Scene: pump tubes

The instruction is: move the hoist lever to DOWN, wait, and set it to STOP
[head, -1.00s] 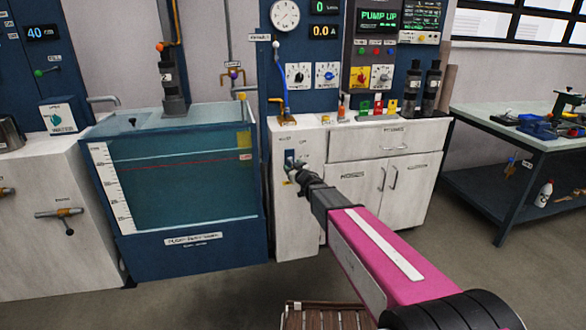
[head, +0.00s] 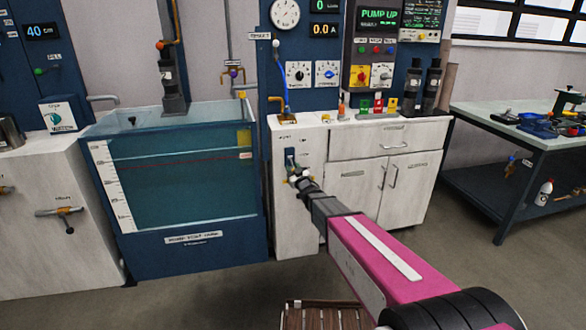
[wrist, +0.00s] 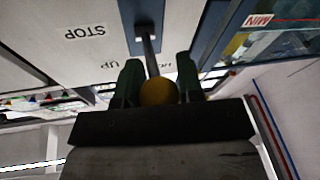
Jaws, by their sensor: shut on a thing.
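The hoist lever (wrist: 148,45) is a thin dark rod with a yellow ball knob (wrist: 158,92), seen in the wrist view. It comes out of a blue slotted plate (head: 290,157) on the front of the white cabinet. My gripper (head: 298,178) is at this plate in the head view. In the wrist view its two dark fingers (wrist: 158,88) are shut on the knob from both sides. A STOP label (wrist: 85,31) and an UP label (wrist: 110,65) show upside down beside the plate. Another label is partly hidden behind the rod. In the head view my gripper mostly hides the knob.
A blue water tank (head: 190,250) with a scale and a red line stands left of the lever. A display (head: 379,18) above the cabinet reads PUMP UP. A green workbench (head: 480,122) with tools stands at the right.

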